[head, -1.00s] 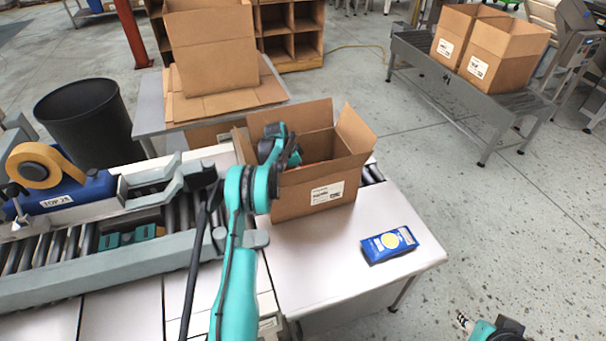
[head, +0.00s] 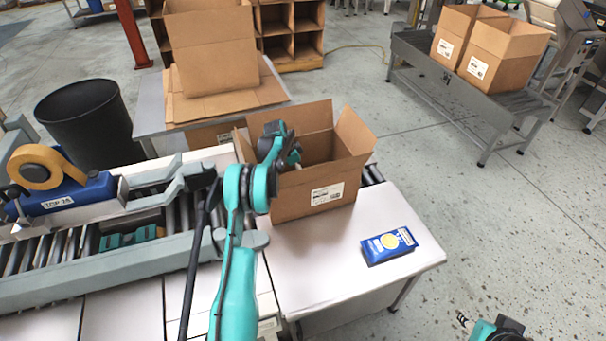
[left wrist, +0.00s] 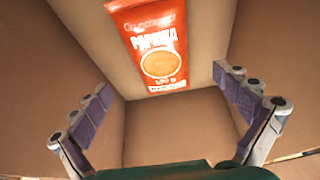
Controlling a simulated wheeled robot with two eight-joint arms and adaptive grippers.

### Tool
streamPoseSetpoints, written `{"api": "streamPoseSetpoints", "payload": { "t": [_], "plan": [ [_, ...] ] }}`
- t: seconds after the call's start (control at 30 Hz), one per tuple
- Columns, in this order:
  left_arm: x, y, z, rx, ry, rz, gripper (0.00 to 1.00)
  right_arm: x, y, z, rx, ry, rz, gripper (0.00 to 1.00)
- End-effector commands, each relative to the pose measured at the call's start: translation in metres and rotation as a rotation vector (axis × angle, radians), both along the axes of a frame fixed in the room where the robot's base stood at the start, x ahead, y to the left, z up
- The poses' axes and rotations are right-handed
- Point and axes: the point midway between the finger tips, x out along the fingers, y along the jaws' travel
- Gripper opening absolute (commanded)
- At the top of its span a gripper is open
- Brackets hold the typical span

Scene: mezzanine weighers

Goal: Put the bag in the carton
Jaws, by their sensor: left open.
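The open carton (head: 315,200) stands on the white table, flaps up. A red paprika bag (left wrist: 150,40) lies on the carton's floor in the left wrist view, label facing up. My left gripper (left wrist: 163,85) is inside the carton with its fingers spread wide and nothing between them; the bag lies beyond the fingertips. In the head view the carton walls hide the bag and the left fingers. A blue bag (head: 389,246) lies on the table right of the carton. My right gripper (head: 490,328) is partly cut off at the bottom right edge.
A conveyor with rollers (head: 60,245) and a tape dispenser (head: 45,180) lie left of the carton. Flat cardboard (head: 225,102) rests on a table behind. Two more cartons (head: 505,55) stand on a far roller bench. The table around the blue bag is clear.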

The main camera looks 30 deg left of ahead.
Motion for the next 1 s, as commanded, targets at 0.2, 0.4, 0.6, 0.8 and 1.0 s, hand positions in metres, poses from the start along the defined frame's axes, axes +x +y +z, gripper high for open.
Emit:
{"api": "streamPoseSetpoints", "payload": {
  "t": [0.2,0.4,0.6,0.8,1.0],
  "plan": [
    [-0.016,0.015,0.052,0.000,0.000,0.003,1.00,0.000,0.000,0.018,0.000,0.000,0.000,0.40],
    [-0.027,0.024,0.086,0.000,0.000,0.002,1.00,0.000,0.000,0.027,0.000,0.000,0.000,0.40],
    [-0.032,0.026,0.104,0.001,0.001,0.004,1.00,0.000,0.000,0.031,0.000,0.000,0.000,0.40],
    [-0.042,-0.016,0.159,0.019,0.007,0.075,1.00,0.000,0.000,0.030,0.000,0.000,0.000,0.40],
    [-0.081,-0.088,0.234,0.044,0.000,0.213,1.00,0.000,0.000,0.030,0.000,0.000,0.000,0.40]
  ]
}}
